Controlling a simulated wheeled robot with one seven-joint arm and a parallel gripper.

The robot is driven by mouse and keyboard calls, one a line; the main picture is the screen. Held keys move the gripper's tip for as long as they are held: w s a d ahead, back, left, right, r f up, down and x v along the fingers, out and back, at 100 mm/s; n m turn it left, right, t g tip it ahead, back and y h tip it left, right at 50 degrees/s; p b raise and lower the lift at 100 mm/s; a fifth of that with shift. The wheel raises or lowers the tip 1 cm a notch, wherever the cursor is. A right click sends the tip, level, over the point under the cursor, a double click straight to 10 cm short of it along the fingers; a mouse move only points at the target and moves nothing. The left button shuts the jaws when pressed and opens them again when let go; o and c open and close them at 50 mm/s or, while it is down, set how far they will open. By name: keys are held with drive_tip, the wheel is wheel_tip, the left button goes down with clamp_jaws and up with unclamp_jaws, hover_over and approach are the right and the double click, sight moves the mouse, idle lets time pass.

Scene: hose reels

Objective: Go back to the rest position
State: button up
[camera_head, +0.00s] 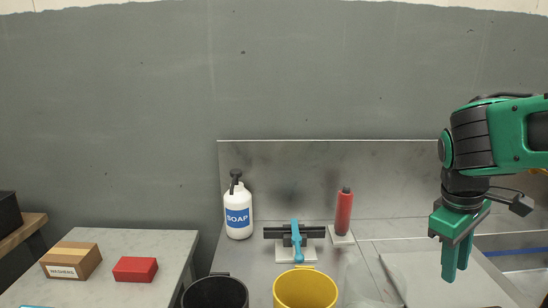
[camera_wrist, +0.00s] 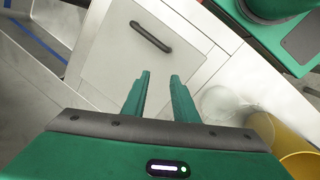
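My gripper (camera_head: 456,264) hangs fingers down at the right of the head view, above a pale panel on the counter. In the wrist view its two green fingers (camera_wrist: 160,76) stand apart with nothing between them, so it is open and empty. Below the fingers lies a light square panel (camera_wrist: 140,58) with a dark handle (camera_wrist: 151,37). No object is in contact with the fingers.
A soap bottle (camera_head: 238,208), a blue-handled fixture (camera_head: 296,240) and a red bottle (camera_head: 344,212) stand at the counter's back. A black bucket (camera_head: 215,293) and a yellow bucket (camera_head: 305,290) are in front. A side table (camera_head: 120,243) holds boxes.

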drive_tip(key=s+d+f+m+y, duration=0.1)
drive_tip(key=s+d+f+m, duration=0.1)
drive_tip(key=s+m, duration=0.4)
drive_tip(key=s+d+f+m+y, duration=0.1)
drive_tip(key=s+d+f+m, duration=0.1)
drive_tip(key=s+m, duration=0.3)
drive_tip(key=s, duration=0.2)
drive_tip(key=shift+s+f+m+y, duration=0.3)
drive_tip(key=shift+s+m+y, duration=0.1)
drive_tip(key=shift+w+a, duration=0.1)
drive_tip(key=shift+w+f, duration=0.25)
drive_tip(key=shift+w, duration=0.25)
